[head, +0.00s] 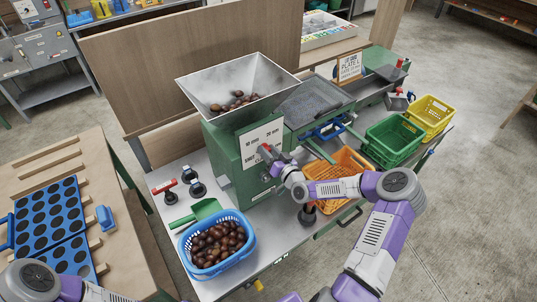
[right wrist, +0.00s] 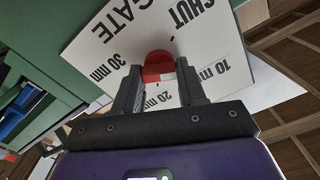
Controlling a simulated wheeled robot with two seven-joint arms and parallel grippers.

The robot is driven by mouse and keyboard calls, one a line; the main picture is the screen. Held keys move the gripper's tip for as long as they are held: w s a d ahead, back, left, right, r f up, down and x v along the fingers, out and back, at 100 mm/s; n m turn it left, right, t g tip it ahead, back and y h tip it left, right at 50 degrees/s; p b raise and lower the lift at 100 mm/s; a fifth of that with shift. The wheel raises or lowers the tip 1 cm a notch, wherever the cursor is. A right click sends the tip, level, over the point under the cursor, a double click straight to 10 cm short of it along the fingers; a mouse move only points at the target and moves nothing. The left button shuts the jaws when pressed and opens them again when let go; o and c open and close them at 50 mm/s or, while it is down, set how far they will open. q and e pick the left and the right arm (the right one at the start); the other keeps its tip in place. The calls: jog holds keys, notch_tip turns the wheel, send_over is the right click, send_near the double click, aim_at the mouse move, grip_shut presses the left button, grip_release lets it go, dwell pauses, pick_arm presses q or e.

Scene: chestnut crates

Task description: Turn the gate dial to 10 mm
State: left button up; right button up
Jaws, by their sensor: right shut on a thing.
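The gate dial is a red knob (right wrist: 158,68) on a white plate (right wrist: 205,45) marked SHUT, GATE, 10 mm, 20 mm and 30 mm, seen turned over in the right wrist view. In the head view the plate (head: 252,138) is on the front of the green hopper machine (head: 222,150). My right gripper (right wrist: 157,82) is shut on the red knob, one finger on each side; it also shows at the plate in the head view (head: 267,152). The fingers hide part of the knob, and I cannot tell which mark it points to. My left gripper is out of view.
A metal hopper (head: 230,78) with chestnuts tops the machine. A blue basket (head: 240,262) of chestnuts, a green scoop (head: 196,213) and a red-handled tool (head: 165,188) stand on the bench. Orange (head: 352,160), green (head: 392,133) and yellow (head: 432,109) crates stand to the right.

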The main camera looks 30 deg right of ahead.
jog(key=m+b, duration=0.1)
jog(key=m, duration=0.3)
jog(key=shift+m, duration=0.4)
jog(key=shift+f, duration=0.1)
jog(key=o, duration=1.1)
jog(key=shift+c, duration=0.2)
jog(key=s, duration=0.7)
jog(key=shift+s+d+p, duration=0.3)
jog(key=shift+d+p, duration=0.05)
jog(key=shift+p, duration=0.05)
